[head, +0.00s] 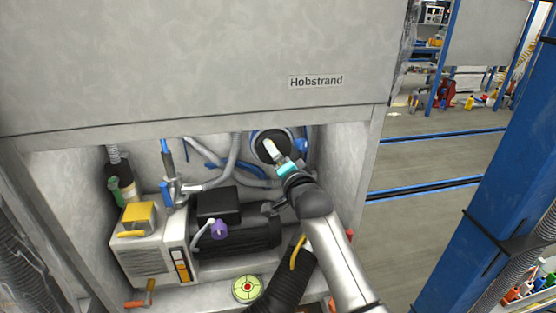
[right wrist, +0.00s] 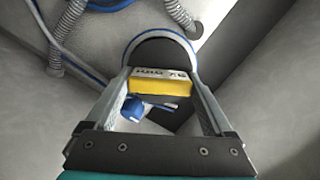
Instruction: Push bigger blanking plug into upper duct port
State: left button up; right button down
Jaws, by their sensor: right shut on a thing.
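My right gripper (head: 271,147) reaches into the open bay under the Hobstrand panel. In the right wrist view the right gripper (right wrist: 158,82) is shut on a yellow, labelled grip block, which I take as part of the blanking plug (right wrist: 160,84). A dark round face (right wrist: 160,55) lies just beyond the block, inside a pale and blue ring that I take as the upper duct port (right wrist: 162,33). The port's ring also shows in the head view (head: 256,136). I cannot tell whether the plug touches the port or how deep it sits. My left gripper is not in view.
Grey hoses (head: 232,155) run left of the port. A black motor unit (head: 240,238) and a pale box with a yellow top (head: 140,214) stand below. The bay's right wall (head: 345,165) is close to my right arm. A blue part (right wrist: 133,108) shows below the yellow block.

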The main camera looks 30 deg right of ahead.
jog(key=shift+w+d+b, duration=0.25)
jog(key=shift+w+b, duration=0.2)
jog(key=shift+w, duration=0.55)
jog(key=shift+w+d+b, duration=0.25)
jog(key=shift+w+b, duration=0.2)
jog(key=shift+w, duration=0.5)
jog(key=shift+w+d+b, duration=0.15)
jog(key=shift+w+b, duration=0.2)
jog(key=shift+w, duration=0.2)
jog(key=shift+w+d+b, duration=0.15)
jog(key=shift+w+b, duration=0.2)
jog(key=shift+w, duration=0.2)
grip_release()
jog(key=shift+r, duration=0.1)
jog(key=shift+s+a, duration=0.1)
jog(key=shift+s, duration=0.4)
jog(key=s+a+r+p, duration=0.1)
jog(key=s+p, duration=0.1)
jog(key=s, duration=1.2)
jog(key=shift+a, duration=0.3)
